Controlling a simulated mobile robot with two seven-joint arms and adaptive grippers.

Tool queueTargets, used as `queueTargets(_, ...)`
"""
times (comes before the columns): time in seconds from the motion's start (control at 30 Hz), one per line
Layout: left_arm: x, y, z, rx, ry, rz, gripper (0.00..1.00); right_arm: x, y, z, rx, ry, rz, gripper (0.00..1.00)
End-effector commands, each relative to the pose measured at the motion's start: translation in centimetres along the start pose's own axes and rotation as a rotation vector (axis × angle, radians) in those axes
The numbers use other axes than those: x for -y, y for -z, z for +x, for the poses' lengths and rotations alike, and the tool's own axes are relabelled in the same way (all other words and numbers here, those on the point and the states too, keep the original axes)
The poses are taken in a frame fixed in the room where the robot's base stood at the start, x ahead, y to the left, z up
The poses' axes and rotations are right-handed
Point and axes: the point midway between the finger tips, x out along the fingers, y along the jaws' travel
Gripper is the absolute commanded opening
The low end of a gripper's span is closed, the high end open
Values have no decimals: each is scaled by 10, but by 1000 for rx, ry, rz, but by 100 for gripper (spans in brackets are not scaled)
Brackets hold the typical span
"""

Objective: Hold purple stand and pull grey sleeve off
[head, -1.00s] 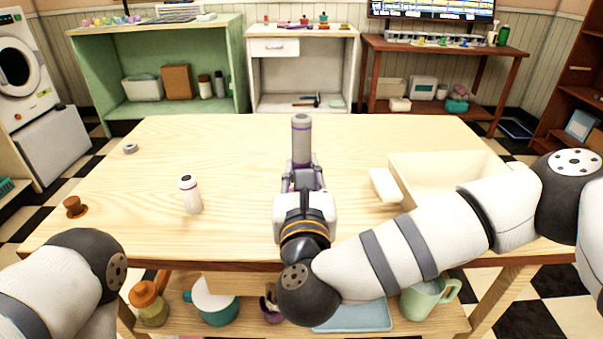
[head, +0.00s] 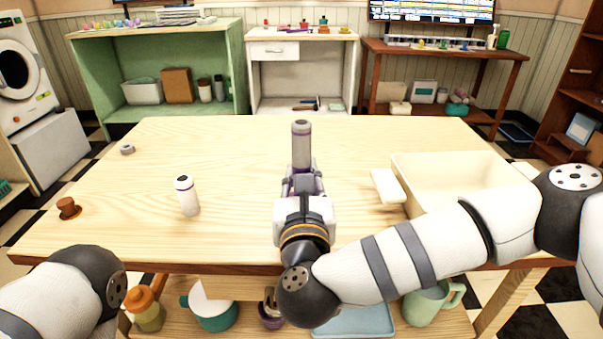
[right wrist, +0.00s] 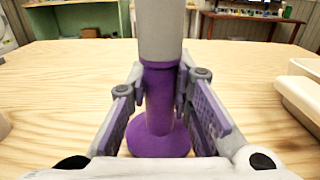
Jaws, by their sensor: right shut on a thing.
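The purple stand (right wrist: 158,118) stands upright on the table, with a round foot and a narrower post. The grey sleeve (head: 301,146) sits upright over the top of the stand; it also shows in the right wrist view (right wrist: 160,30). My right gripper (head: 303,178) is shut on the purple stand, its fingers on both sides of the post just below the sleeve. In the head view the gripper hides most of the stand. My left arm shows at the lower left, but its gripper is out of view.
A white bottle (head: 187,196) stands left of my right gripper. A brown peg-like piece (head: 67,207) and a grey ring (head: 127,150) are farther left. The wooden table (head: 225,155) has clear room around the stand.

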Motion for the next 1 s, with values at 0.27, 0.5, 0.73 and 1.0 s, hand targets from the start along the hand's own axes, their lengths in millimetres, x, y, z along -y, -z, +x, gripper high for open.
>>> queueTargets(0.27,0,0,0,-1,0,0,40,0,-1,0,2,0,0,0)
queueTargets(0.5,0,0,0,0,0,0,40,0,-1,0,2,0,0,0)
queueTargets(0.73,0,-1,3,6,0,0,40,0,5,0,1,0,1,0)
queueTargets(1.0,0,-1,3,6,0,0,40,0,5,0,2,0,0,0)
